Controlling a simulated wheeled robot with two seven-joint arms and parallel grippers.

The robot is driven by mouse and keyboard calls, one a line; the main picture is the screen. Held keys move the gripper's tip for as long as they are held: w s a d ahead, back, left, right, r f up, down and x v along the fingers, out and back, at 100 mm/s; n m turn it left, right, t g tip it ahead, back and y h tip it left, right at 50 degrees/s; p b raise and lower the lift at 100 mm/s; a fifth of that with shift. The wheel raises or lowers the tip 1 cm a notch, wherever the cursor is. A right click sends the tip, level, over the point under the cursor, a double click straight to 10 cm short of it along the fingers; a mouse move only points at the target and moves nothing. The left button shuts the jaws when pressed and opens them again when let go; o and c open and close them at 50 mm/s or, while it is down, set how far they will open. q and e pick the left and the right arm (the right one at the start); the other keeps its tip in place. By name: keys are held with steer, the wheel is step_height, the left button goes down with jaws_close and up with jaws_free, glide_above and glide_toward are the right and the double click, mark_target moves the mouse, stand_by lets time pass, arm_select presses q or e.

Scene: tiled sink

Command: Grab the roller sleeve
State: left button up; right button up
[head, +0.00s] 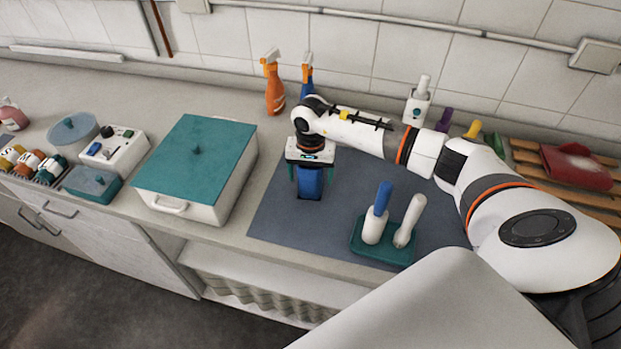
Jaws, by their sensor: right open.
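My right gripper (309,184) points down over the dark mat, its teal fingers open. A blue object (310,180) shows between and below the fingers. I cannot tell whether the fingers touch it, and its top is hidden by the gripper. To the right, a teal tray (381,252) holds a white cylinder with a blue upper part (375,226) and a slanted white piece (410,221). No thing is clearly recognisable as the roller sleeve; the blue object or a tray piece could be it. My left gripper is not in view.
A white box with a teal lid (196,160) stands left of the mat (277,212). Orange (273,85) and blue (307,76) spray bottles stand behind, near the tiled wall. A white dispenser (417,106) and a wooden rack (560,180) are at the right.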

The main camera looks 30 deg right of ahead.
steer(key=shift+c, duration=0.3)
steer(key=c, duration=1.1)
